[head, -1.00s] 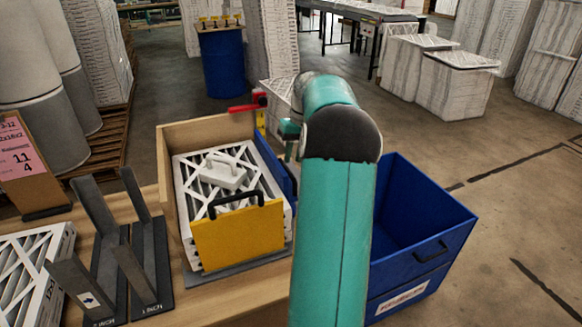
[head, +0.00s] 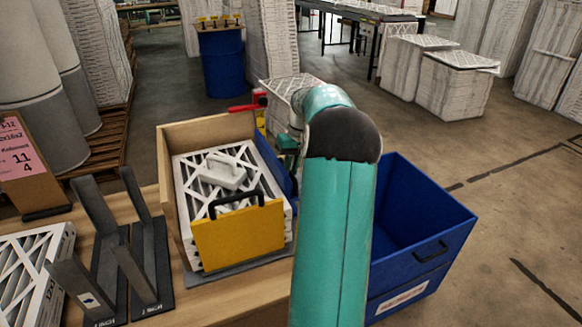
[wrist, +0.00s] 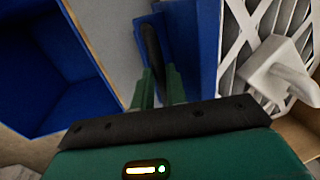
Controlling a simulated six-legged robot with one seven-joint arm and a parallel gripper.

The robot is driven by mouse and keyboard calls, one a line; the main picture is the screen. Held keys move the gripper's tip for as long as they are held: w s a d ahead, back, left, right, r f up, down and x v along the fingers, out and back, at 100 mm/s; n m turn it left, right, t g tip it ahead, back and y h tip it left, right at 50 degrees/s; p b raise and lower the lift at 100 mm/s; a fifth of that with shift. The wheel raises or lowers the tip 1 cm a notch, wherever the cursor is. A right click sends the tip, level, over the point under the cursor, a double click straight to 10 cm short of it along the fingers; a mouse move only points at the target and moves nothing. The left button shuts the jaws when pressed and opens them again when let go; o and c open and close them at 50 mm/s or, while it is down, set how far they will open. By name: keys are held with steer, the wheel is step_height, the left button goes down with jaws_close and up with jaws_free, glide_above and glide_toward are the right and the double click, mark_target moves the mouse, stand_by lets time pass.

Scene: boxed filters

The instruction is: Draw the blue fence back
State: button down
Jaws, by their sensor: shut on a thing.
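The blue fence (head: 274,163) stands along the right side of the white pleated filters (head: 246,157) in the wooden box (head: 166,180). It is partly hidden behind my arm. In the wrist view the blue fence (wrist: 184,40) shows with a dark handle on its outer face. My gripper (wrist: 157,84) is shut on that handle, one green finger on each side of it. In the head view only a small green part of my gripper (head: 287,145) shows at the fence, and the grip is hidden there.
A yellow fence (head: 240,238) with a black handle closes the box's front. A white handled block (head: 222,172) lies on the filters. A red-handled part (head: 250,103) stands behind the box. An open blue bin (head: 425,225) is at right; grey angled stands (head: 150,260) are at left.

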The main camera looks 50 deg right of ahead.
steer(key=s+d, duration=0.4)
steer(key=d, duration=0.2)
steer(key=shift+d, duration=0.4)
steer(key=shift+s+r, duration=0.1)
steer(key=c, duration=1.7)
jaws_free()
steer(key=shift+d, duration=0.15)
step_height(320, 180, up, 14)
steer(key=s+d, duration=0.1)
steer(key=d, duration=0.1)
steer(key=shift+s+f, duration=0.15)
steer(key=shift+f, duration=0.1)
